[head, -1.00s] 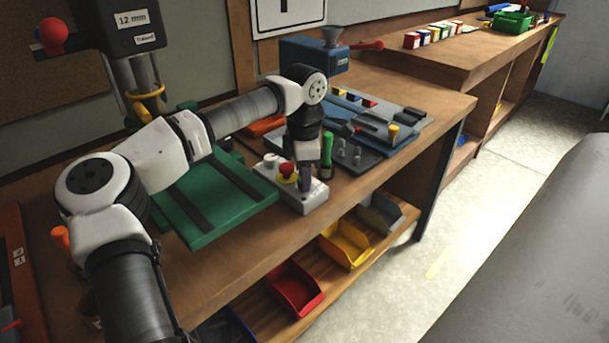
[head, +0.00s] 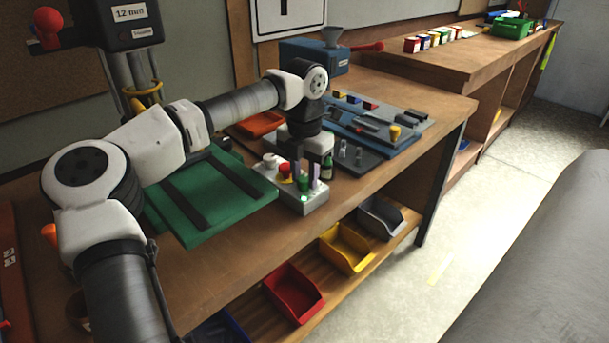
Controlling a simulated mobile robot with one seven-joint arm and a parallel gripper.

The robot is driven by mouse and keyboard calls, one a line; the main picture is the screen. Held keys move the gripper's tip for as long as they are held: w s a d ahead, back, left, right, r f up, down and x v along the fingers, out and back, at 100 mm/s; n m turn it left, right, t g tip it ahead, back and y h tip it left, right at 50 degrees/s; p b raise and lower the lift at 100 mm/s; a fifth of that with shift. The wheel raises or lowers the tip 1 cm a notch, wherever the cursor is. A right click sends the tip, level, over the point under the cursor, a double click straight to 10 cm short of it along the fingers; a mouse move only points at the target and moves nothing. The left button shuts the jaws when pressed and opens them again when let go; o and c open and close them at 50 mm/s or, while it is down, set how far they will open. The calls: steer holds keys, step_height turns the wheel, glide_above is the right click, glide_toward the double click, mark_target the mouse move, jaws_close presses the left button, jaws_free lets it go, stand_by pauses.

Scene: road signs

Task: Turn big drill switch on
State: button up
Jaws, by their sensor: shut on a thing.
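The big drill (head: 128,20), a dark machine labelled "12 mm" with a red-knobbed handle, stands at upper left. A grey control box (head: 290,192) sits at the bench's front edge, right of the green drill table. On it are a white knob (head: 270,160), a red button (head: 285,170) on a yellow base, and a green switch (head: 304,184) at the right end. My gripper (head: 306,177) points down over the box, its fingers on either side of the green switch and shut on it. A bright green spot shows just below the switch. Finger contact is too small to see clearly.
The green drill table (head: 215,205) lies left of the box. A dark green bottle-like thing (head: 327,168) stands close behind my gripper. A blue tool tray (head: 375,135) lies to the right. Colored bins (head: 293,292) sit on the shelf below.

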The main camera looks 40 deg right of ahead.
mark_target(304, 178)
steer(key=shift+n, duration=0.6)
steer(key=o, duration=1)
steer(key=shift+c, duration=0.2)
steer(key=shift+r, duration=0.1)
step_height(304, 178, up, 14)
steer(key=b, duration=0.1)
steer(key=shift+f, duration=0.2)
